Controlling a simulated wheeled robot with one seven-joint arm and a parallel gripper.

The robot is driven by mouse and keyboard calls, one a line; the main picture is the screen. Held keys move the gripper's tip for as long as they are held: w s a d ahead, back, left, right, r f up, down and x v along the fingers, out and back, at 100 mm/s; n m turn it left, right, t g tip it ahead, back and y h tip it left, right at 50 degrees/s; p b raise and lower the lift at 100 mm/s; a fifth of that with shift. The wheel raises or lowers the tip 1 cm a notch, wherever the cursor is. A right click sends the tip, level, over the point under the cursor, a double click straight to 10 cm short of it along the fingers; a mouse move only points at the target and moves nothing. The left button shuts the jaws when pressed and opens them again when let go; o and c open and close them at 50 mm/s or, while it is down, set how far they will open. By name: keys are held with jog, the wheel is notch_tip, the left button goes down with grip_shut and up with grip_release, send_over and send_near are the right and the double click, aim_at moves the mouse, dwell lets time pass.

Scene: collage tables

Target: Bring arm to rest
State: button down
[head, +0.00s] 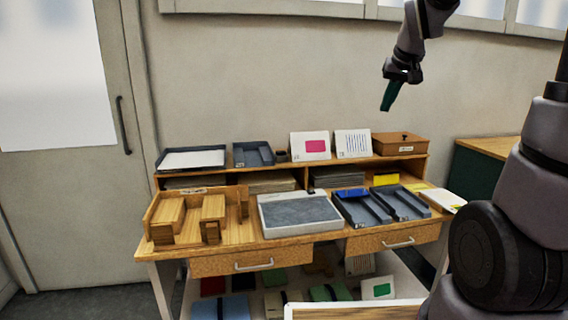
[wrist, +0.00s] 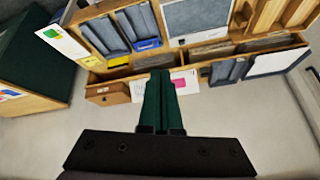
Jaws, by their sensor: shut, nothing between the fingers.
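My gripper (head: 388,98) hangs in the air in front of the wall, above and apart from the right part of the collage table (head: 245,265) in the head view. Its green fingers are together and empty, pointing down. In the wrist view my gripper (wrist: 161,75) shows its two green fingers side by side with nothing between them. The tips overlap the picture of the shelf and cards, but no contact shows. My arm reaches in from the upper right of the head view.
The table holds a wooden sorter (head: 235,232), a grey-topped board (head: 297,214), dark trays (head: 361,210) and a lidded wooden box (head: 401,143) on the raised shelf. Cards (head: 310,146) stand there too. A green cabinet (head: 474,172) is at right. The air around my gripper is clear.

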jog(key=s+a+r+m, duration=0.1)
jog(key=s, duration=1)
jog(key=s+a+r+m+y, duration=0.1)
jog(key=s+a, duration=0.1)
jog(key=s, duration=0.8)
jog(key=shift+s+r+t+y, duration=0.15)
jog(key=shift+s+t+y, duration=0.15)
jog(key=shift+s, duration=0.1)
jog(key=shift+w+d, duration=0.1)
